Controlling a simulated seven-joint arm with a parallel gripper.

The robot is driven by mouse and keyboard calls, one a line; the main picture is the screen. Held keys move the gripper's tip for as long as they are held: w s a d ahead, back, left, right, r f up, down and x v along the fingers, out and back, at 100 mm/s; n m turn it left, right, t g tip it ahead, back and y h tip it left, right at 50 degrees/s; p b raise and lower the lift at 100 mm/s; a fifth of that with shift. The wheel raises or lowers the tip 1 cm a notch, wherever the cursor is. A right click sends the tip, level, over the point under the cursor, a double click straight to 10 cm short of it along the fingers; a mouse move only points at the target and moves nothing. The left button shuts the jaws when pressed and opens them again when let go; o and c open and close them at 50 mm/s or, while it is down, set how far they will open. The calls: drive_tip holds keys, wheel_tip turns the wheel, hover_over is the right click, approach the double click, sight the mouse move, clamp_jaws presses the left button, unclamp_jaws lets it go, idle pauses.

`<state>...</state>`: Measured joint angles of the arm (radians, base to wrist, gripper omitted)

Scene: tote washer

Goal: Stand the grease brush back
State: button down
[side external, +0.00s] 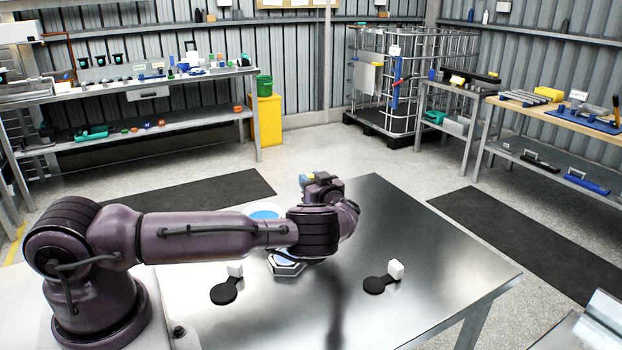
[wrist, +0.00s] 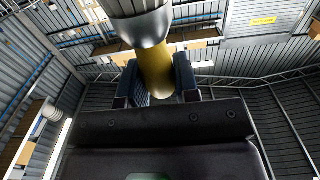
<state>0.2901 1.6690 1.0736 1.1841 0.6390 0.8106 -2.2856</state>
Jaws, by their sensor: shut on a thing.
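My gripper (wrist: 157,82) is shut on the grease brush (wrist: 156,66), its dark fingers on either side of the yellow handle. The brush has a silver collar, and a ribbed grey part runs out of the top of the wrist view. In the side external view, my gripper (side external: 319,180) is raised above the metal table (side external: 440,255), turned away from straight down. A blue round thing with a pale rim (side external: 265,213) and a six-sided pale tray (side external: 287,264) are partly hidden behind my arm.
Two flat black pieces, one at left (side external: 224,293) and one at right (side external: 375,285), lie on the table, each with a white cube at its end. The table's right part is clear. Benches with tools and a wire cage (side external: 428,80) stand farther back.

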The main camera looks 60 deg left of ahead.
drive_tip(key=shift+f, duration=0.2)
idle(0.4)
unclamp_jaws()
idle(0.4)
idle(0.4)
drive_tip(key=d, duration=0.9)
idle(0.7)
